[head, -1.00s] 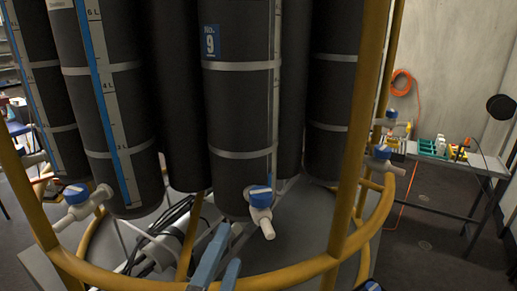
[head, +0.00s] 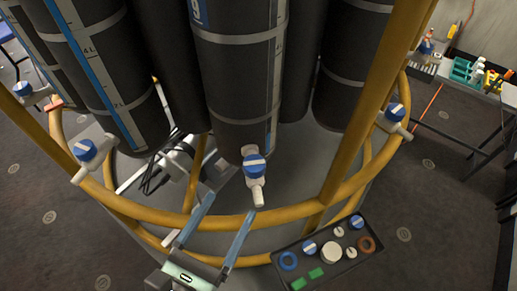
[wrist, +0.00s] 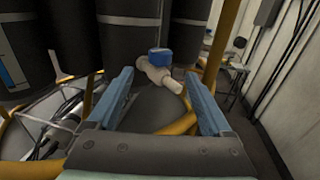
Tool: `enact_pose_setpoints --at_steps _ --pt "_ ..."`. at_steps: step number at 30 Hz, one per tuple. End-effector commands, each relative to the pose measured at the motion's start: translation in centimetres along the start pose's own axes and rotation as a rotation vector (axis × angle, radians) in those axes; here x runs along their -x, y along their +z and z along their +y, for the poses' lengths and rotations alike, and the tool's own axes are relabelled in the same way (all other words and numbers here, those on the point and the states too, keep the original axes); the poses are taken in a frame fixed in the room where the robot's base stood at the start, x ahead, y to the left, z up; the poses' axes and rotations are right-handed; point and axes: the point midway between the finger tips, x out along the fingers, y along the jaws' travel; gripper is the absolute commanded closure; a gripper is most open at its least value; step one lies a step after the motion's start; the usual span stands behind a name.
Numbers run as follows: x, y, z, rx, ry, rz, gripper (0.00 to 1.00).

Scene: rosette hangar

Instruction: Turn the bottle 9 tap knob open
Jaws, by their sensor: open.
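Bottle 9 (head: 238,85) is a dark cylinder with a pale band; its blue label is cut off at the top of the head view. Its tap has a blue knob (head: 255,164) with a white stripe running roughly left to right, and a pale spout (head: 257,192) pointing toward me and down. My gripper (head: 230,205) is open and empty, just in front of and left of the tap in the head view. In the wrist view the knob (wrist: 160,57) shows beyond and between the two blue fingers (wrist: 158,76). No contact is visible.
A yellow ring rail (head: 185,217) and a yellow upright (head: 362,105) surround the bottles. Similar taps stand left (head: 85,150) and right (head: 395,112). A dark tray (head: 290,251) with knobs, rings and green blocks lies at lower right. A cluttered bench is at far right.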

Motion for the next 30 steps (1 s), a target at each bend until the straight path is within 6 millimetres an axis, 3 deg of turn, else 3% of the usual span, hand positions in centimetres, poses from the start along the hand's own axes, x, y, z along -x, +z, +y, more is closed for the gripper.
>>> enact_pose_setpoints --at_steps 9,15,21,30 --pt "-6.8 0.4 -0.2 -0.002 -0.007 -0.004 0.16" --pt "-10.0 0.3 -0.1 -0.003 -0.004 -0.003 0.16" --pt "-11.4 0.1 -0.1 -0.003 -0.003 -0.001 0.16" --pt "-11.5 0.1 -0.1 -0.004 -0.002 0.000 0.18"
